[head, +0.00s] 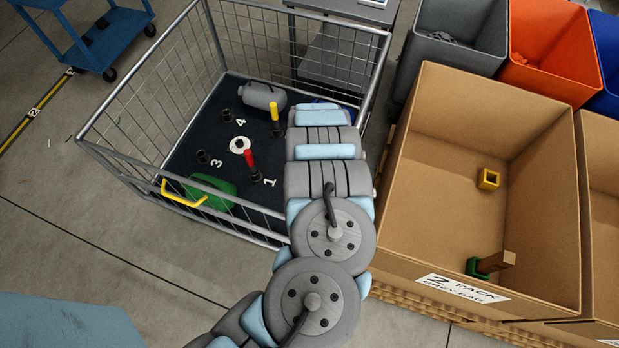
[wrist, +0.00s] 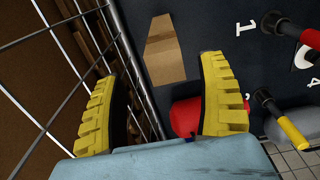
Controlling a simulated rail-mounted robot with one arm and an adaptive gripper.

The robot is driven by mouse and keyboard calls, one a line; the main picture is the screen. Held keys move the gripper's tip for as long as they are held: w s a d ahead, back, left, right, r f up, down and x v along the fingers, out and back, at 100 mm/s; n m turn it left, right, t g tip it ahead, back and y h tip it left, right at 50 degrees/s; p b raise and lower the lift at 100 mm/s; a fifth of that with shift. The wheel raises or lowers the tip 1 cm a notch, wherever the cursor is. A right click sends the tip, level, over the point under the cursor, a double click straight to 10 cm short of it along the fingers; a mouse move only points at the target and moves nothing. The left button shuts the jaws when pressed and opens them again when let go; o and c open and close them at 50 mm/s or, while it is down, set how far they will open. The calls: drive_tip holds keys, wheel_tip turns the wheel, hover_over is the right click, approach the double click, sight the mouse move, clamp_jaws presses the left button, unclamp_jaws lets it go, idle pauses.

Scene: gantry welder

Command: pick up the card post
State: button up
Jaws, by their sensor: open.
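A tan cardboard-coloured post (wrist: 165,52) shows in the wrist view on the dark floor of the wire cage, near the cage's mesh side. It appears as a block with a lighter face and a darker face. My gripper (wrist: 160,70) is open, with its two yellow ribbed fingers spread wide. The post shows in the gap between the fingertips, beyond them, and nothing is held. I cannot tell the distance to it. In the head view my arm covers the right part of the cage, hiding this post and my gripper.
The wire cage (head: 118,160) holds a grey bottle (head: 264,96), a green item (head: 212,190), a red-handled peg (head: 249,158) and a yellow-handled peg (head: 274,115). A red object (wrist: 186,116) sits by my right finger. A large cardboard box (head: 425,180) stands right of the cage.

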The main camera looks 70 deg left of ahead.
wheel_tip(320, 180, down, 10)
drive_tip(key=b, duration=0.4)
drive_tip(key=shift+a+f, duration=0.15)
drive_tip(key=shift+a, duration=0.25)
clamp_jaws()
